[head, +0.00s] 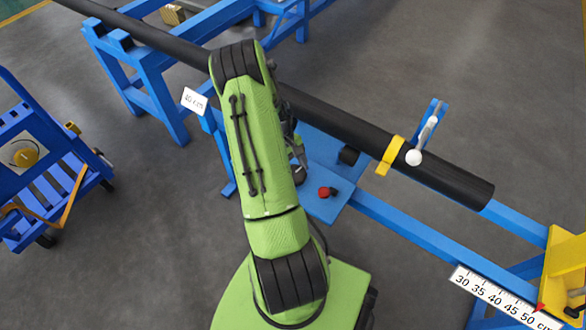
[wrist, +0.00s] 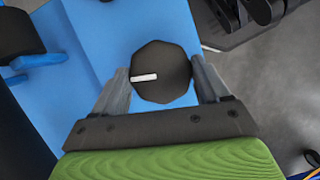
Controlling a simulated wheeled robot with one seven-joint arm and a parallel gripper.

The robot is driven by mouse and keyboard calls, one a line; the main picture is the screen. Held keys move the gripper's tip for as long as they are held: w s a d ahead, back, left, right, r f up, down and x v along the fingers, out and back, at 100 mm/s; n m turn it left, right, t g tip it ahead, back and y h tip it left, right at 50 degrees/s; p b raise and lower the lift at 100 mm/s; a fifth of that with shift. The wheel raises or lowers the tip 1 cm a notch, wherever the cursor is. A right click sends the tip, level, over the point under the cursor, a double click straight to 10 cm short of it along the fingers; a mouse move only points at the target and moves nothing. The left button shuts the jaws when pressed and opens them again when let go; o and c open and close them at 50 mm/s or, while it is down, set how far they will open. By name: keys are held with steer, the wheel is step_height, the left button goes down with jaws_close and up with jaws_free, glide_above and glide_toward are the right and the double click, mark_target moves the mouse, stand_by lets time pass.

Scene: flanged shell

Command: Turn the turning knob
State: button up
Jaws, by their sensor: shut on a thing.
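The turning knob (wrist: 165,62) is a black, many-sided disc with a white pointer bar in the wrist view. It sits on a blue panel (wrist: 105,35), and its bar points to the left. My gripper (wrist: 160,68) has one grey finger on each side of the knob and is shut on it. In the head view my green arm reaches over toward the blue frame. There, the knob and my fingertips cannot be made out behind the arm.
A long black pipe (head: 330,118) lies across the blue frame, with a yellow band (head: 390,155) near its right end. A red button (head: 326,192) sits on the blue plate. A blue cart (head: 50,180) stands at left, and a ruler plate (head: 500,298) at lower right.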

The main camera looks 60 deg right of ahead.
steer(key=m, duration=0.2)
steer(key=m+t+y, duration=0.1)
steer(key=m, duration=0.1)
steer(key=shift+s+d+m, duration=0.1)
steer(key=shift+d+m, duration=0.05)
steer(key=shift+m, duration=0.15)
steer(key=m+t+y, duration=0.1)
steer(key=m, duration=0.2)
steer(key=shift+d+m+p, duration=0.1)
steer(key=shift+m+p, duration=0.2)
steer(key=m+t, duration=0.1)
steer(key=m, duration=0.1)
steer(key=m+p, duration=0.1)
steer(key=m, duration=0.1)
steer(key=shift+s+r+t+y, duration=0.1)
steer(key=shift+s+t+y, duration=0.1)
steer(key=shift+t+y, duration=0.2)
steer(key=shift+m+t+p, duration=0.3)
steer(key=shift+m+t, duration=0.3)
steer(key=shift+m, duration=1)
steer(key=o, duration=1.1)
steer(key=shift+c, duration=0.2)
steer(key=p+v, duration=0.5)
steer(key=v, duration=1)
steer(key=shift+r, duration=0.25)
